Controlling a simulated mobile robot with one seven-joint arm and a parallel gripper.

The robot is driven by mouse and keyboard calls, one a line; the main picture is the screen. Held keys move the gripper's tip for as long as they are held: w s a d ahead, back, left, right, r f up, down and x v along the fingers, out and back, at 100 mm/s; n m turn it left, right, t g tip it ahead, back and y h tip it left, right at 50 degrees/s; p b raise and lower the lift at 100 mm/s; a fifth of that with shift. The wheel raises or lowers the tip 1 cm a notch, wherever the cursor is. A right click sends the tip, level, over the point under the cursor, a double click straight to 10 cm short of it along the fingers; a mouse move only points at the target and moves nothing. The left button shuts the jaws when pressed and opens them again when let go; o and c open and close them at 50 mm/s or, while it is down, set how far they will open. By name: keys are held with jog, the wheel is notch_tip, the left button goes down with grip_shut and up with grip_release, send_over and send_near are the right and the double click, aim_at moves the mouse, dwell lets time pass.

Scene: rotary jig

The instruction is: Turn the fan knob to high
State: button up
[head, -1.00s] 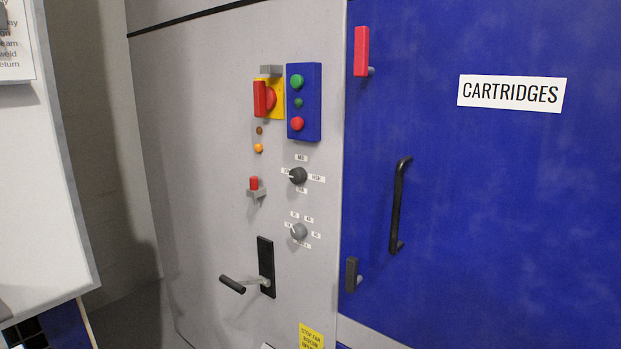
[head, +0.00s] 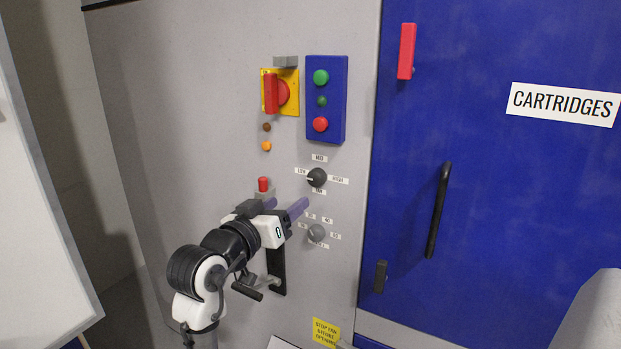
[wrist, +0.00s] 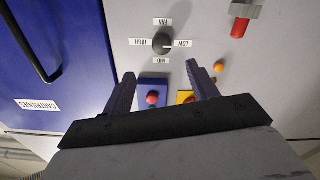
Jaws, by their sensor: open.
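The fan knob (head: 317,178) is a dark round knob with a white pointer on the grey panel, ringed by LOW, MED, HIGH and FAN labels. Its pointer is toward LOW. It also shows in the wrist view (wrist: 161,44), where the labels appear upside down and the pointer is again at LOW. The HIGH label (head: 338,181) is right of the knob in the head view. My gripper (head: 284,204) is open and empty, in front of the panel, left of and below the knob. In the wrist view my gripper's fingertips (wrist: 160,72) are apart, with the knob beyond them.
A grey knob (head: 316,233) is below the fan knob. A red-tipped switch (head: 263,185) is close to my gripper. A black-plated handle (head: 277,268) is below. Above are a blue button box (head: 340,98) and a yellow-backed red switch (head: 271,94). The blue cartridge door (head: 500,190) is right.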

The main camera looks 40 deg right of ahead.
aim_at(314, 181)
jog(key=p+x, duration=0.3)
jog(key=x, duration=0.8)
jog(key=shift+w+r, duration=0.1)
jog(key=shift+r, duration=0.05)
jog(key=shift+w+d, duration=0.25)
jog(key=shift+d, duration=0.35)
jog(key=c, duration=1)
